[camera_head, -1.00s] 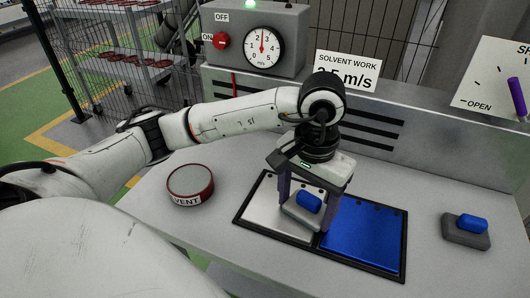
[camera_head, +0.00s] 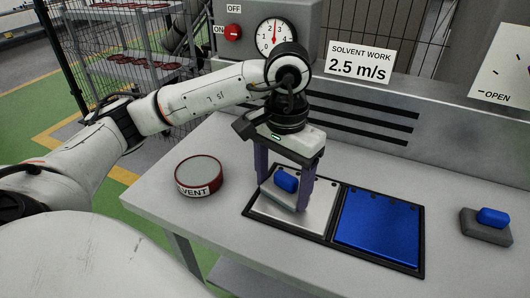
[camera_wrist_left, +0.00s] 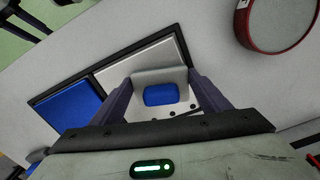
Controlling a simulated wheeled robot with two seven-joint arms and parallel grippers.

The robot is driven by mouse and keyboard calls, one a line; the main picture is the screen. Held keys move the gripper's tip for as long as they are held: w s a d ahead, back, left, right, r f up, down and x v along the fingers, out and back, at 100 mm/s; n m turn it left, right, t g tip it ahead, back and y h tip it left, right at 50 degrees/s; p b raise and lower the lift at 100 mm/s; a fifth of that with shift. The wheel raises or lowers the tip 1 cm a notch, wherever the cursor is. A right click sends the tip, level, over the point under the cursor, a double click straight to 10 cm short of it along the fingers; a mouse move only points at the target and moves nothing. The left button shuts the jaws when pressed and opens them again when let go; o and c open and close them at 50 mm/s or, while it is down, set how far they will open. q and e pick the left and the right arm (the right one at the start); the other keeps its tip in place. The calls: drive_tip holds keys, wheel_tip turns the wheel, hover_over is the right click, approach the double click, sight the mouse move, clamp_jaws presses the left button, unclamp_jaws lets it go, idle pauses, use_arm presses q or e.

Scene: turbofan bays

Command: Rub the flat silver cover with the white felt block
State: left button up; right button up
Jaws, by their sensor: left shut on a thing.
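The flat silver cover (camera_head: 318,214) lies in the left half of a black frame on the bench; it also shows in the wrist view (camera_wrist_left: 122,70). The white felt block (camera_head: 281,198) has a blue handle (camera_head: 286,181) on top. My left gripper (camera_head: 283,194) points down and is shut on the felt block, one finger at each side, as the wrist view shows (camera_wrist_left: 160,76). The block is over the silver cover, toward its back left part. I cannot tell whether its underside touches the cover. My right gripper is out of view.
A blue cover (camera_head: 380,230) fills the right half of the frame. A dark grey block with a blue handle (camera_head: 484,233) stands at the right. A round red solvent tin (camera_head: 199,178) stands to the left. A gauge box (camera_head: 268,32) and sign (camera_head: 358,63) are behind.

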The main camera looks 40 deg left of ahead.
use_arm(q)
drive_tip(key=shift+s+a+f+b, duration=0.1)
drive_tip(key=shift+s+a+b, duration=0.15)
drive_tip(key=shift+a, duration=0.4)
drive_tip(key=shift+s+a+f+b, duration=0.1)
drive_tip(key=shift+s+a+b, duration=0.1)
drive_tip(key=shift+a, duration=0.4)
wheel_tip(320, 180, up, 4)
drive_tip(key=shift+a+f+p, duration=0.15)
drive_tip(key=shift+f+p, duration=0.1)
drive_tip(key=shift+p, duration=0.55)
drive_tip(key=shift+r, duration=0.4)
wheel_tip(320, 180, up, 2)
drive_tip(key=shift+r+p, duration=0.1)
drive_tip(key=shift+p, duration=0.8)
drive_tip(key=shift+r+p, duration=0.65)
drive_tip(key=shift+r, duration=0.45)
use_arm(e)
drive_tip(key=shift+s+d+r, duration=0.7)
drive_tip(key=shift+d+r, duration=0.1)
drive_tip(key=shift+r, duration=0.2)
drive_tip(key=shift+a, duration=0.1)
